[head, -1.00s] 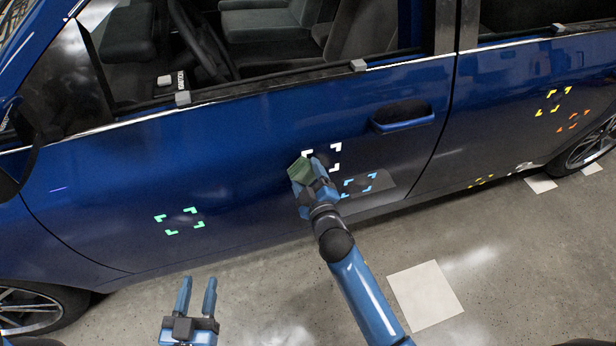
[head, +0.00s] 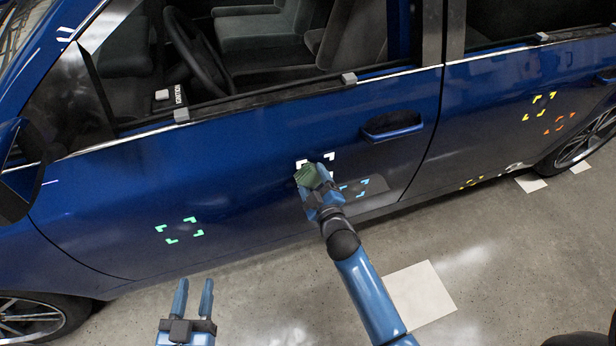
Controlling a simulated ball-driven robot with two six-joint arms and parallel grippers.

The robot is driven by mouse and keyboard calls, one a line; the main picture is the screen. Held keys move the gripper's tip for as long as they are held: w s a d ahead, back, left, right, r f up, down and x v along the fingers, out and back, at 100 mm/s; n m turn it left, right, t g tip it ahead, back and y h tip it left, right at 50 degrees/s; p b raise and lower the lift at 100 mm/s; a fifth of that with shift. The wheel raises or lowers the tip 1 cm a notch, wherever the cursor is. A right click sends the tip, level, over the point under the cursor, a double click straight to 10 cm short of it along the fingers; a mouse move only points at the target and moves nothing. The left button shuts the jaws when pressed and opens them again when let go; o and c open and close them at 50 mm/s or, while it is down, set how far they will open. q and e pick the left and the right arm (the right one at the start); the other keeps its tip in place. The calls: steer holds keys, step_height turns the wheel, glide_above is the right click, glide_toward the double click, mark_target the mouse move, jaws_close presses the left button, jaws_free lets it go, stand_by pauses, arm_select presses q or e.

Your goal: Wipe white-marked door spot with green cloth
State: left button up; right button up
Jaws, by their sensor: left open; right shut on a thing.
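The white corner marks (head: 329,158) frame a spot on the blue front door (head: 240,170), below and left of the door handle. My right gripper (head: 316,182) is shut on the green cloth (head: 304,175). It holds the cloth over the lower left part of the white-marked spot and hides some of the marks. I cannot tell for sure whether the cloth touches the door. My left gripper (head: 193,300) is open and empty, low in the view, in front of the floor and below the green-marked spot.
Green marks (head: 180,230) lie lower left on the door. Blue marks (head: 354,187) lie just right of my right gripper. Yellow marks (head: 539,106) and orange marks (head: 560,123) are on the rear. The door handle (head: 392,125) juts out above right. Pale floor squares (head: 418,295) lie below.

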mark_target(333, 165)
steer(key=shift+w+d+r+p, duration=0.15)
steer(key=shift+w+d+p, duration=0.15)
steer(key=shift+d+p, duration=0.7)
steer(key=shift+w+d+r+p, duration=0.1)
steer(key=shift+w+d+p, duration=0.25)
steer(key=shift+p, duration=1.1)
steer(key=shift+d+f+p, duration=0.1)
steer(key=shift+d+p, duration=0.25)
steer(key=shift+p, duration=0.05)
steer(key=shift+w+d+r+p, duration=0.2)
steer(key=shift+d+p, duration=0.2)
steer(key=shift+p, duration=0.3)
steer(key=shift+w+d+p, duration=0.25)
steer(key=shift+d+p, duration=0.75)
steer(key=shift+p, duration=0.25)
steer(key=shift+d+f, duration=0.25)
steer(key=shift+d, duration=0.05)
steer(key=shift+f, duration=0.1)
